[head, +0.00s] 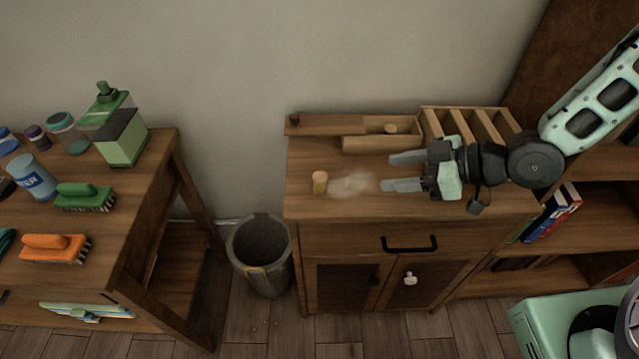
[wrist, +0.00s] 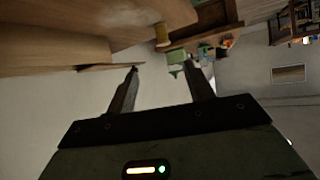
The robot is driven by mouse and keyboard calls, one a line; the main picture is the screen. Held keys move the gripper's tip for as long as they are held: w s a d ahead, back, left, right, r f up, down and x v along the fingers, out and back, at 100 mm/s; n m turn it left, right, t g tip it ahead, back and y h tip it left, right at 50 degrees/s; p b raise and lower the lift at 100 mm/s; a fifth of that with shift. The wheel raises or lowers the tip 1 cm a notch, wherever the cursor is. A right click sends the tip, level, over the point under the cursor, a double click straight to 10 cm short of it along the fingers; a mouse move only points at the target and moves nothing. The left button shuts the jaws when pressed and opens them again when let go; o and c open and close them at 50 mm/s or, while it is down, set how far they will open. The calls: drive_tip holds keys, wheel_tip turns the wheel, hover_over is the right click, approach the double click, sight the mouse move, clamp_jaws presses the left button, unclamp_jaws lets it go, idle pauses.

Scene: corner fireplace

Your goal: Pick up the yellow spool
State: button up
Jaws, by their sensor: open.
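The yellow spool (head: 320,182) stands upright on the left part of the wooden cabinet top (head: 300,205). It is small, with a yellow-orange body and a paler top. My gripper (head: 388,172) is open and empty above the cabinet top, to the right of the spool, with its fingers pointing left towards it. A clear gap lies between the fingertips and the spool. In the wrist view the spool (wrist: 161,35) shows beyond and between the two open fingers (wrist: 165,72). A pale, blurry, see-through patch (head: 350,184) lies between the spool and the fingers; I cannot tell what it is.
A wooden tray (head: 380,142) and a divided wooden box (head: 470,124) stand along the cabinet's back. A bin (head: 262,255) is on the floor to the left. A table with brushes (head: 85,195) and a green bottle (head: 115,128) stands farther left. The cabinet top's front left is clear.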

sight(325, 178)
drive_tip(key=b+x, duration=0.3)
drive_tip(key=x, duration=0.9)
drive_tip(key=shift+r, duration=0.1)
drive_tip(key=shift+x, duration=2.75)
drive_tip(key=shift+s+a+r, duration=0.2)
drive_tip(key=c, duration=1)
